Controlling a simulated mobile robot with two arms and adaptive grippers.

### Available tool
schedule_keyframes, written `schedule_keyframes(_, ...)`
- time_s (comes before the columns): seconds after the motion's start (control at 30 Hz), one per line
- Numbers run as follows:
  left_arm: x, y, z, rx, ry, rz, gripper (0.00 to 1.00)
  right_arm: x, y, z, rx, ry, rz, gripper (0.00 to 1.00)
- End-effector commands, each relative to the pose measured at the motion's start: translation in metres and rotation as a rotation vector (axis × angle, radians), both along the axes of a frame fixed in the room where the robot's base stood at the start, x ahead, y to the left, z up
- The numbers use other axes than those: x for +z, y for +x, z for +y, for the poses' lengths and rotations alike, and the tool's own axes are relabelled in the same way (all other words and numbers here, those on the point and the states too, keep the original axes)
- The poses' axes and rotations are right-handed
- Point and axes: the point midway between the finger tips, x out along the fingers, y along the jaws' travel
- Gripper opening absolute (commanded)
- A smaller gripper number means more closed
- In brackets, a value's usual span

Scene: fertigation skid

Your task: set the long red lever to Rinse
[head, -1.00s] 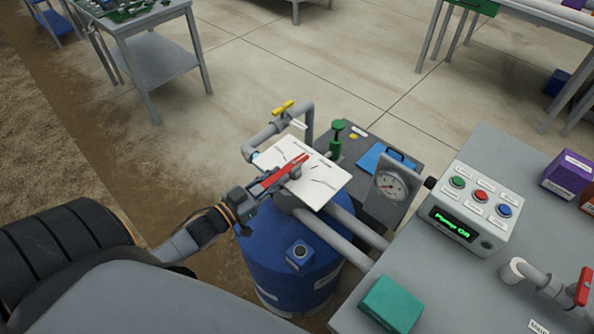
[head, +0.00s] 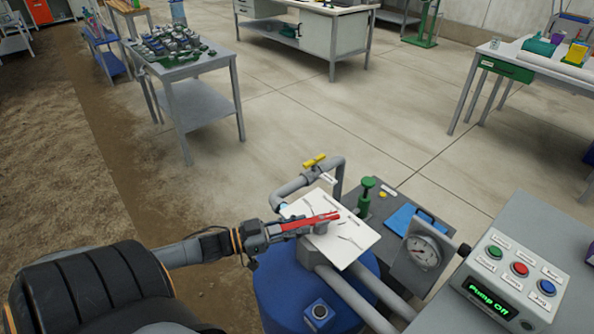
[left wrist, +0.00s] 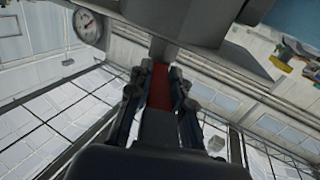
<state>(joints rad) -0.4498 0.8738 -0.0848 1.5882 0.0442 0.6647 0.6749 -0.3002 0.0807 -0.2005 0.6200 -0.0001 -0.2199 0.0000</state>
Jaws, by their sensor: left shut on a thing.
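The long red lever (head: 318,219) lies over a white plate (head: 358,243) with dark marks, on top of the blue tank (head: 278,283). Its free end points left and its other end points right, slightly upward in the picture. My left gripper (head: 284,228) is shut on the left end of the lever. In the left wrist view the red lever (left wrist: 160,86) shows between the two fingers (left wrist: 160,100). The plate's lettering is too small to read, so I cannot tell which mark is Rinse. My right gripper is not in view.
A grey pipe with a yellow handle (head: 314,160) stands just behind the plate. A green plunger (head: 366,195) and a round gauge (head: 423,252) are to its right. A control box (head: 512,281) reads "Pump Off". Open floor lies behind the skid.

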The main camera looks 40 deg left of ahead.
Motion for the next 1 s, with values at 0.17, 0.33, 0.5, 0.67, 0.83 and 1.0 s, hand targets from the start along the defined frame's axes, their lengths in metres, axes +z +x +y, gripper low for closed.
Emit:
schedule_keyframes(0.17, 0.001, 0.001, 0.001, 0.002, -0.001, -0.001, 0.3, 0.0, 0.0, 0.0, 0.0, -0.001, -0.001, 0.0)
schedule_keyframes(0.33, 0.0, 0.0, 0.0, 0.002, -0.001, -0.001, 0.43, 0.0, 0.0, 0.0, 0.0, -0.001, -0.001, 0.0)
schedule_keyframes(0.5, 0.0, 0.0, 0.0, 0.002, 0.0, 0.0, 0.43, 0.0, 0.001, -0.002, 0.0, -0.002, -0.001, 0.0)
schedule_keyframes(0.67, -0.001, -0.007, 0.004, 0.002, 0.0, 0.001, 0.43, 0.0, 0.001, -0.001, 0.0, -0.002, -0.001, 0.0)
schedule_keyframes(0.83, -0.002, -0.031, 0.018, 0.001, 0.003, 0.005, 0.43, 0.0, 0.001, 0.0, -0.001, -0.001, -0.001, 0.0)
schedule_keyframes(1.0, -0.002, -0.061, 0.035, 0.002, 0.001, 0.005, 0.43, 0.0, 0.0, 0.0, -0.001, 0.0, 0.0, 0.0)
